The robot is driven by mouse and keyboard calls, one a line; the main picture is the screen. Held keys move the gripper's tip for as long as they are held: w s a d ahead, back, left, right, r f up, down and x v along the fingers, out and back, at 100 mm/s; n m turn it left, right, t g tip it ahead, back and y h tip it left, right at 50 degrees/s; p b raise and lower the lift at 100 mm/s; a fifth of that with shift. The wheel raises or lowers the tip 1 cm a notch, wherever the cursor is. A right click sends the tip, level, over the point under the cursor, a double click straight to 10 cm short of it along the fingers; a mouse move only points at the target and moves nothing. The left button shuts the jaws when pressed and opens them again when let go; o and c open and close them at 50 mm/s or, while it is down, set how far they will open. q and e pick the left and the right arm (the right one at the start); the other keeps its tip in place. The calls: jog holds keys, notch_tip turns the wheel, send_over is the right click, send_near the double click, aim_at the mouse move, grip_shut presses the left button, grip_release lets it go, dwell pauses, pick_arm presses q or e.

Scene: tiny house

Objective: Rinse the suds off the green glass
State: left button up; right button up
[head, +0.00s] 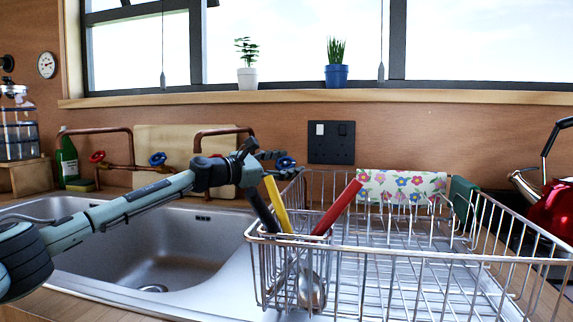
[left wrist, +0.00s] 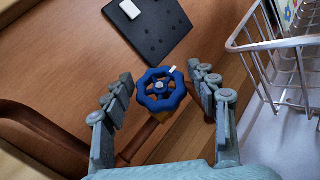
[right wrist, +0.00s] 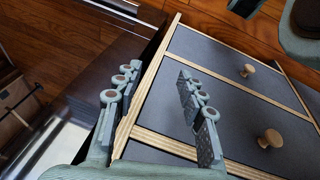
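I see no green glass in any view. My left gripper (head: 266,157) is open behind the near left corner of the dish rack, close to a blue tap handle (head: 285,162). In the left wrist view the blue tap handle (left wrist: 162,89) lies between the open fingers (left wrist: 160,76), with a gap on both sides. The sink (head: 150,245) shows no water or glass in its visible part; my left arm hides some of it. My right gripper (right wrist: 153,92) is open and empty, above drawer fronts, and out of the head view.
The wire dish rack (head: 400,262) right of the sink holds utensils with yellow (head: 276,203), black and red (head: 337,207) handles. Another blue tap handle (head: 158,159) and a red one (head: 97,157) sit on copper pipes. A green bottle (head: 67,160) stands far left.

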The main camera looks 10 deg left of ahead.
pick_arm(q)
jog(key=c, duration=0.8)
pick_arm(e)
jog(key=shift+r, duration=0.1)
jog(key=shift+w, duration=0.1)
